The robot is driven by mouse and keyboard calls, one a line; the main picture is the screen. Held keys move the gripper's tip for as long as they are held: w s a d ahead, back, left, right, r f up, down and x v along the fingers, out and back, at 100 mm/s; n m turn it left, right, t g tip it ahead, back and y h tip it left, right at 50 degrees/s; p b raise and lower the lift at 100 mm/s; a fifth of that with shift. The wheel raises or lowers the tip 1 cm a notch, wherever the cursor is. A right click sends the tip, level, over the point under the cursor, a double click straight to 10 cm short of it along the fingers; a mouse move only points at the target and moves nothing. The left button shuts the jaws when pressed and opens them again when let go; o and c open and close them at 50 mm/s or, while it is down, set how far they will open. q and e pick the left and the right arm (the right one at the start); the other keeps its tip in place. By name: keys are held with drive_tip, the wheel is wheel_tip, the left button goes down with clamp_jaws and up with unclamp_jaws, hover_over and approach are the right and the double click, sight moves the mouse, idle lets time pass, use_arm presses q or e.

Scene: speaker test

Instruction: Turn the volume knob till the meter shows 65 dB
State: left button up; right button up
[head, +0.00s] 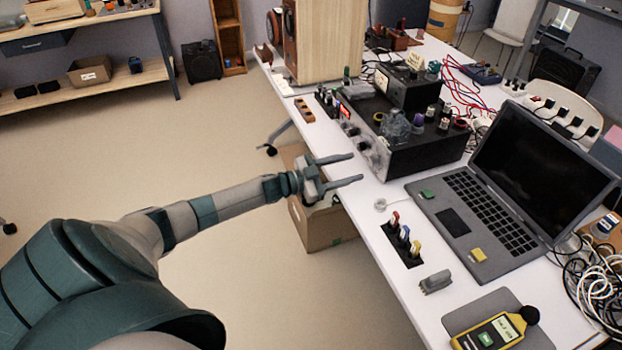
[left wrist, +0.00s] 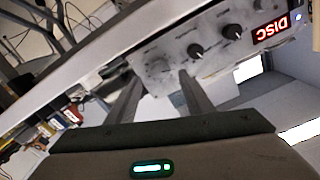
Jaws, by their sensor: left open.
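The black amplifier (head: 425,150) stands on the white table, its silver front panel facing my left gripper (head: 357,168). A large pale knob (head: 380,154), apparently the volume knob, is at the near end of that panel. In the left wrist view, the pale knob (left wrist: 156,66) shows faintly beyond and between the open fingers of the left gripper (left wrist: 160,76). The fingers look short of the panel and hold nothing. The yellow sound meter (head: 490,333) lies on a grey mat at the table's near end; its reading is too small to read. My right gripper is not in view.
Smaller dark knobs (left wrist: 196,51) and a red "DISC" display (left wrist: 270,30) share the panel. A glass jar (head: 395,127) and several small items stand on the amplifier. An open laptop (head: 480,215) is beside it. Colored plugs (head: 404,232) stand near the table edge.

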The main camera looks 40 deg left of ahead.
use_arm(q)
drive_tip(key=b+v, duration=0.1)
drive_tip(key=v, duration=1.1)
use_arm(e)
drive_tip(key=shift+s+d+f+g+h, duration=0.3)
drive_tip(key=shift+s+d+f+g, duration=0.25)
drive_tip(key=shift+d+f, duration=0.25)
use_arm(q)
drive_tip(key=shift+f, duration=0.1)
drive_tip(key=s+d+f+n+g+y, duration=0.1)
drive_tip(key=s+d+f+n+y, duration=0.2)
drive_tip(key=f, duration=0.7)
drive_tip(key=s+d+f+n+g+y, duration=0.1)
drive_tip(key=s+d+f+y, duration=0.2)
drive_tip(key=f, duration=0.7)
drive_tip(key=s+d+f+n+g+y, duration=0.1)
drive_tip(key=s+d+f+n, duration=0.3)
drive_tip(key=f, duration=0.7)
drive_tip(key=s+d+f+g, duration=0.3)
drive_tip(key=s+d+f, duration=0.5)
drive_tip(key=s, duration=0.3)
drive_tip(key=s+d+f+g, duration=0.3)
drive_tip(key=s+d+f, duration=0.5)
drive_tip(key=s, duration=0.3)
drive_tip(key=shift+d+f+g+y, duration=0.3)
drive_tip(key=shift+d+f, duration=0.05)
drive_tip(key=shift+d, duration=0.3)
